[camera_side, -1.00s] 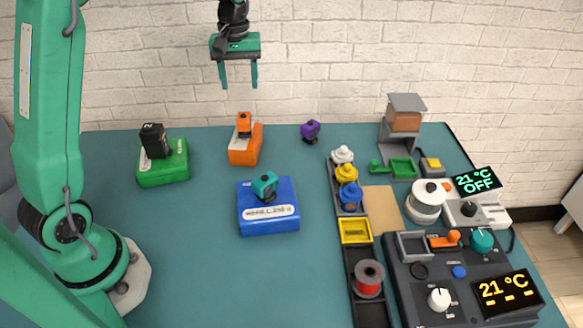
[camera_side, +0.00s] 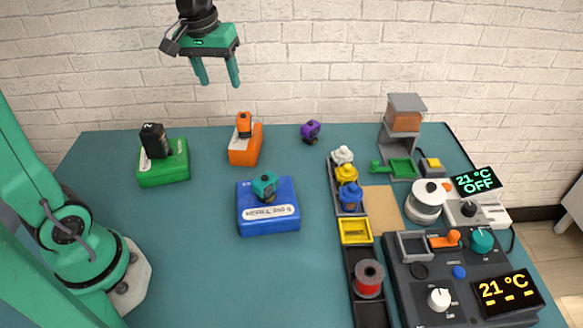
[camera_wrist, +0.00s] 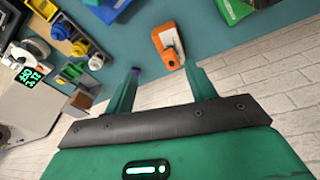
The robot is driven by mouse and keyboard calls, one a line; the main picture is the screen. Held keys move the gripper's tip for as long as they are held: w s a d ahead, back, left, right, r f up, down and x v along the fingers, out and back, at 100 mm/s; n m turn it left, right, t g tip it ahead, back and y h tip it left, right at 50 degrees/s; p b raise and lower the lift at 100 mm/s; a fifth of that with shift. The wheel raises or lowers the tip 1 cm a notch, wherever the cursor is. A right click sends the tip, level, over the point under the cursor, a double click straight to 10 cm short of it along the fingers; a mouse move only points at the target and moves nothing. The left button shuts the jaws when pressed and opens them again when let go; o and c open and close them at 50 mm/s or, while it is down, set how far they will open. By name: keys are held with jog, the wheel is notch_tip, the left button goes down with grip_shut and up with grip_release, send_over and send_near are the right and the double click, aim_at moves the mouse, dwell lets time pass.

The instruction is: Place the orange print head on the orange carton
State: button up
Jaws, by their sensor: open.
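The orange print head (camera_side: 244,123) stands upright on the orange carton (camera_side: 243,156) at the back of the table in the side view. My gripper (camera_side: 220,85) is open and empty, up in the air to the upper left of the print head in that view, apart from it. In the wrist view the orange carton (camera_wrist: 159,36) and the orange print head (camera_wrist: 172,57) appear beyond my open gripper (camera_wrist: 161,69), between its fingers. Nothing touches the print head except the carton under it.
A green carton (camera_side: 165,175) with a black head (camera_side: 154,140) stands left. A blue carton (camera_side: 268,221) with a teal head (camera_side: 264,186) stands in front. A purple head (camera_side: 310,131) sits right. Trays and a control panel (camera_side: 462,280) fill the right side.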

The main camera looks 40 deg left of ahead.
jog(key=s+d+m+t, duration=0.1)
jog(key=s+d+m, duration=0.1)
jog(key=s, duration=0.5)
jog(key=s+d+f+m+t, duration=0.1)
jog(key=s+d+m+t, duration=0.1)
jog(key=s, duration=0.6)
jog(key=shift+d+f+m, duration=0.2)
jog(key=shift+d+m, duration=0.2)
jog(key=shift+m, duration=0.4)
